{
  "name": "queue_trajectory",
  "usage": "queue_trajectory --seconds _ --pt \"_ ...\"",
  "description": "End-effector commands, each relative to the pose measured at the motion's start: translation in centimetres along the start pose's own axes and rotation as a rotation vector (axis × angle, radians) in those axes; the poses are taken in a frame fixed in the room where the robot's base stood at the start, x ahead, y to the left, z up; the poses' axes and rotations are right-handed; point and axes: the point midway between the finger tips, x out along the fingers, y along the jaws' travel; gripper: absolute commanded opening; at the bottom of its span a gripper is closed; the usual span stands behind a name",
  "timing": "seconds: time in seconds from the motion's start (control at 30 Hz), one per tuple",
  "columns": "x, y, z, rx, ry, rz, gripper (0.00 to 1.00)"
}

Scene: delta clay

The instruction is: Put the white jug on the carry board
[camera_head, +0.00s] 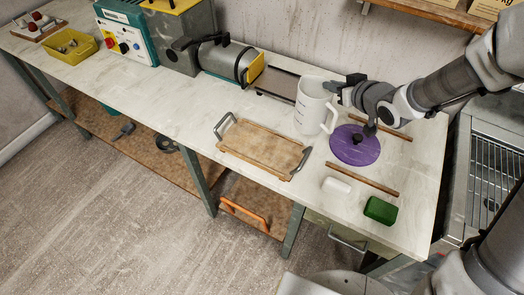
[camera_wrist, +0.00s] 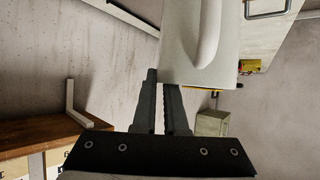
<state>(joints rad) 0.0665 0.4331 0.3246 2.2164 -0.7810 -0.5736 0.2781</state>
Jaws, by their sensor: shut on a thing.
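The white jug (camera_head: 309,108) is upright at the back of the bench, right of the carry board; I cannot tell whether its base touches the bench. Its handle faces right. The carry board (camera_head: 262,148) is a wooden board with a grey metal handle at each end, lying flat and bare on the bench. My gripper (camera_head: 338,88) is shut on the jug at its upper right edge. In the wrist view the dark fingers (camera_wrist: 163,100) meet the pale jug (camera_wrist: 183,60); the exact contact is partly hidden.
A purple disc with a dark knob (camera_head: 354,150) lies right of the jug, between two wooden strips (camera_head: 362,180). A white block (camera_head: 337,186) and a green block (camera_head: 380,210) are near the front edge. A grey cylindrical machine (camera_head: 222,60) stands behind the board.

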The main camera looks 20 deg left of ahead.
Motion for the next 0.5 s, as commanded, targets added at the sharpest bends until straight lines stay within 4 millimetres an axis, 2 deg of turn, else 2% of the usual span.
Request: queue_trajectory --seconds 0.3,0.37,0.5 --pt "0.4 -1.9 -1.4 -0.049 0.002 -0.088 0.0" --pt "0.6 -2.3 -1.3 -0.05 0.001 -0.094 0.0" --pt "1.8 -4.3 -0.3 -0.052 0.0 -0.101 0.0"
